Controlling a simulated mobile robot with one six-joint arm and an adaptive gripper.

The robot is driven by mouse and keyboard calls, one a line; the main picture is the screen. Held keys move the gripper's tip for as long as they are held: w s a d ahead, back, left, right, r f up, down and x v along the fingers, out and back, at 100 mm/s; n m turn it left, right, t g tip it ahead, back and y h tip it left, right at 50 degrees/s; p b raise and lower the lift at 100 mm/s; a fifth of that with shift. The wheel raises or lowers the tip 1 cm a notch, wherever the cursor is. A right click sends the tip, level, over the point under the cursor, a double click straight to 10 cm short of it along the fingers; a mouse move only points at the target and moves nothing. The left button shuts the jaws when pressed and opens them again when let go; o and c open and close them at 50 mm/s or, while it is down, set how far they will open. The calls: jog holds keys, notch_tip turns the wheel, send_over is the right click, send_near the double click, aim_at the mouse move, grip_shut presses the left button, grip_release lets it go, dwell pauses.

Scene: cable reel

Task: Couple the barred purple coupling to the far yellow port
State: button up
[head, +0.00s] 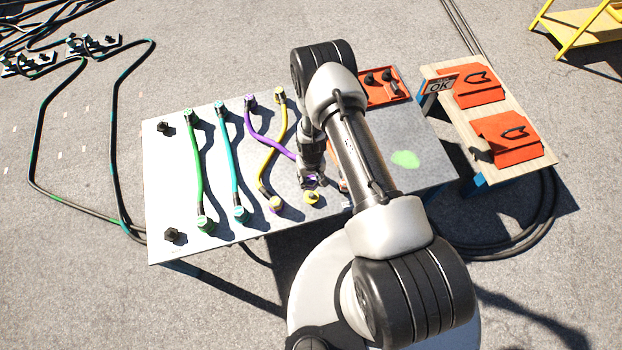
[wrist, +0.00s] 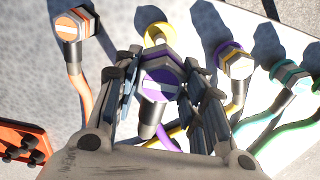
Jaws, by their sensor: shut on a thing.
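My gripper (wrist: 160,88) is shut on the purple coupling (wrist: 162,84), whose face carries a white bar. Its purple hose (head: 268,138) runs from my gripper in the head view (head: 313,180) to the back row of the table. A yellow port (head: 312,198) with no hose on it stands just below my gripper in the head view. It also shows beyond the coupling in the wrist view (wrist: 158,34), partly hidden by it. The coupling looks apart from this port. The yellow hose (head: 266,170) runs from a back-row yellow fitting (head: 280,94) to a front-row fitting (head: 275,203).
The front-row fitting of the yellow hose shows a purple ring in the wrist view (wrist: 235,60). Teal (head: 229,160) and green (head: 194,165) hoses lie left. An orange barred coupling (wrist: 76,24) stands on the wrist view's left. An orange tray (head: 385,84) is behind my arm.

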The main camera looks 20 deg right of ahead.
aim_at(311, 194)
jog(key=shift+f+b, duration=2.65)
jog(key=shift+f, duration=1.35)
jog(key=shift+f+b, duration=0.45)
jog(key=shift+b, duration=0.05)
jog(key=shift+s+f+b, duration=0.1)
jog(key=shift+f+b, duration=0.4)
jog(key=shift+b, duration=0.3)
jog(key=o, duration=1.2)
jog(key=shift+o, duration=0.2)
jog(key=shift+r, duration=0.1)
notch_tip(311, 194, up, 12)
jog(key=shift+f, duration=0.1)
